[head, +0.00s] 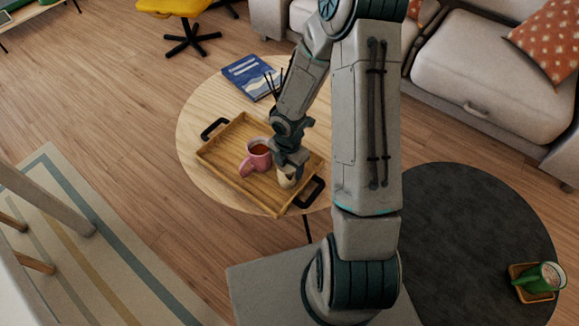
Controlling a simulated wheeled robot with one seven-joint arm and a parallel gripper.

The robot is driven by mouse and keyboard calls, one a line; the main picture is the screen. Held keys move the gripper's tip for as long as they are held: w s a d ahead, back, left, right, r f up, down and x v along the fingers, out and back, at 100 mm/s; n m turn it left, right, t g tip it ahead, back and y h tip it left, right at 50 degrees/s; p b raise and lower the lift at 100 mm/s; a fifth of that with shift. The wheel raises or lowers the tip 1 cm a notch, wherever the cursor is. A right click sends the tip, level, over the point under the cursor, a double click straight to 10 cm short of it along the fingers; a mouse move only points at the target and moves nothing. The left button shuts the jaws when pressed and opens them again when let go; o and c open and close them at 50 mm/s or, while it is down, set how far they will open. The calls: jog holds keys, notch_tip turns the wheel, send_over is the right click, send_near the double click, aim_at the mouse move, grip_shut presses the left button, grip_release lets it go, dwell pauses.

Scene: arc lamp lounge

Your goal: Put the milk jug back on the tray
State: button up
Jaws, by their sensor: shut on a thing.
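The wooden tray (228,142) with black handles lies on the round wooden table (196,108). The milk jug (285,181), small and cream-coloured with dark marks, is at the right part of the tray, beside the front-right handle. My gripper (290,164) points down and is shut on the jug, covering its upper part. The jug looks upright. I cannot tell whether its base touches the tray.
A pink mug (256,158) with a brown drink stands on the tray, just left of the jug. A blue book (246,76) lies behind the tray.

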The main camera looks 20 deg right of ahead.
jog(key=shift+f, duration=0.1)
jog(key=o, duration=1.2)
jog(key=s+d+r+m+h+p, duration=0.1)
jog(key=s+r+m+p, duration=0.35)
jog(key=r, duration=0.75)
jog(key=s+d+r+m+h+p, duration=0.1)
jog(key=d+r+m, duration=0.1)
jog(key=r+m, duration=0.85)
jog(key=s+a+r+m, duration=0.1)
jog(key=s+r+m, duration=0.2)
jog(key=s+a+r+m+t+y, duration=0.1)
jog(key=s+r+m, duration=0.1)
jog(key=r+m, duration=0.2)
jog(key=s+a+r+m+t+y, duration=0.1)
jog(key=s+r+m, duration=0.2)
jog(key=r, duration=0.1)
jog(key=shift+s+r, duration=0.25)
jog(key=shift+s, duration=0.05)
